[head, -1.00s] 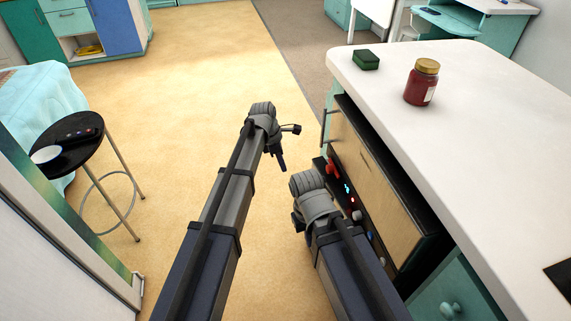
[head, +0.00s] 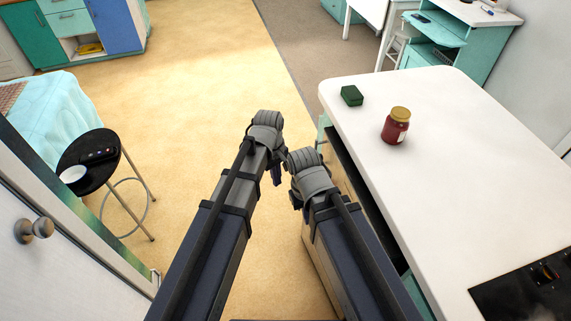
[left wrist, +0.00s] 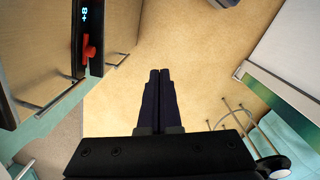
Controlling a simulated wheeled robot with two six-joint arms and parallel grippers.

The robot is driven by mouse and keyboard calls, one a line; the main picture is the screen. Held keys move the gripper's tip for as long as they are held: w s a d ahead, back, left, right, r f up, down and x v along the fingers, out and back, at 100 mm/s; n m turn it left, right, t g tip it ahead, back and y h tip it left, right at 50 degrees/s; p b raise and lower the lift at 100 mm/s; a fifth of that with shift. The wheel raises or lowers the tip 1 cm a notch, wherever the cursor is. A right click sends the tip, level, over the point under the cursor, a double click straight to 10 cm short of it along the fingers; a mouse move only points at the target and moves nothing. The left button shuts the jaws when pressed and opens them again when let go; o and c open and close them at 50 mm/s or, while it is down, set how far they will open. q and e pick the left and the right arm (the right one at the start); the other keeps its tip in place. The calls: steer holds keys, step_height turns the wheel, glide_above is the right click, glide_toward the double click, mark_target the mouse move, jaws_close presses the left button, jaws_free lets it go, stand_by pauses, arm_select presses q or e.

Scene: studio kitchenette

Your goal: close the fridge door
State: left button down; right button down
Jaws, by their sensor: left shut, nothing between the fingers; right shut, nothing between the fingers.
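I cannot make out for certain which thing is the fridge or its door. A wood-coloured panel (head: 318,272) stands low beside the counter, mostly hidden by my right arm. In the left wrist view, wood-coloured fronts with bar handles (left wrist: 40,50) flank a black control strip (left wrist: 88,35) with a lit display and a red part. My left gripper (head: 277,180) is shut and empty over the floor; its closed fingers (left wrist: 159,74) touch nothing there. My right gripper (head: 298,203) is shut, close beside the left one near the counter's side; its fingers are mostly hidden.
A white counter (head: 440,190) fills the right, with a red jar (head: 396,128), a green block (head: 352,95) and a black hob (head: 530,290). A round black stool (head: 90,160) and a white door with a knob (head: 35,229) are left. The floor ahead (head: 205,80) is clear.

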arm_select(q)
steer(key=s+a+r+m+y+p, duration=0.1)
steer(key=s+r+m+p, duration=0.4)
steer(key=r+p, duration=0.4)
steer(key=s+a+r+m+y+p, duration=0.1)
steer(key=s+a+r+m+p, duration=0.1)
steer(key=s+r+m+p, duration=0.4)
step_height(320, 180, up, 6)
steer(key=s+p, duration=0.2)
steer(key=shift+m+p, duration=0.3)
steer(key=shift+p, duration=0.1)
